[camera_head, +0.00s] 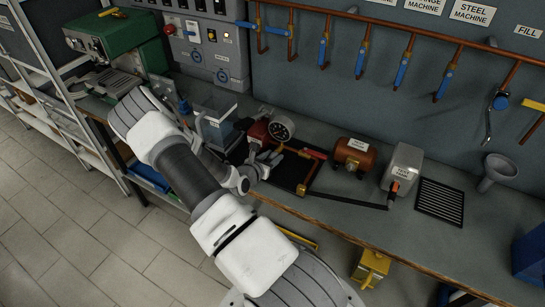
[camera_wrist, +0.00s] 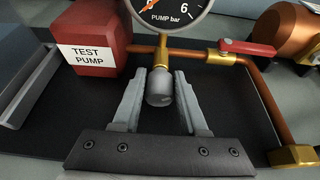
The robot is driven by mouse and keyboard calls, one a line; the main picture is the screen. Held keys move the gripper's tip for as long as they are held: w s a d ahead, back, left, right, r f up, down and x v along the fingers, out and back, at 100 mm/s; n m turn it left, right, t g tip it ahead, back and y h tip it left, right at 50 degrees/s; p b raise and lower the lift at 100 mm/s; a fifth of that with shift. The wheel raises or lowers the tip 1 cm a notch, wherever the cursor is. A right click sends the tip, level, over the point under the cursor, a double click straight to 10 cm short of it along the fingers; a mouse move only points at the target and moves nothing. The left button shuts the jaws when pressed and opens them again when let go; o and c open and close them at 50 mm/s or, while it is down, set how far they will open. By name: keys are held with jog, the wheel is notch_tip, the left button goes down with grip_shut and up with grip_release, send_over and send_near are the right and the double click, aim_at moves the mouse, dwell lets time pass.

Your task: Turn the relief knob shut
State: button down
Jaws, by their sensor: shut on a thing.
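The relief knob, a small grey rounded knob (camera_wrist: 160,92), sits below the pump gauge (camera_wrist: 168,12) on a brass fitting in the wrist view. My gripper (camera_wrist: 160,78) has one finger on each side of the knob and is shut on it. In the head view my gripper (camera_head: 270,160) is at the front of the test pump, and the knob is hidden there. The gauge (camera_head: 281,127) reads "PUMP bar" in the wrist view. The red box (camera_wrist: 94,38) labelled "TEST PUMP" is to the left of the knob.
A copper pipe with a red-handled valve (camera_wrist: 247,48) runs to the right of the knob. A copper-coloured tank (camera_head: 355,154) and a grey box (camera_head: 403,165) stand further right on the bench. Blue-handled valves (camera_head: 403,70) line the wall pipe.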

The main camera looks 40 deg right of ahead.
jog(key=shift+n+g+b, duration=0.3)
jog(key=shift+n+g, duration=0.4)
jog(key=shift+n, duration=0.3)
jog(key=shift+c, duration=2.3)
grip_release()
jog(key=shift+a, duration=0.1)
jog(key=b+v, duration=0.1)
jog(key=v, duration=1.6)
jog(key=shift+a+f, duration=0.25)
jog(key=shift+a, duration=0.05)
jog(key=shift+w, duration=0.1)
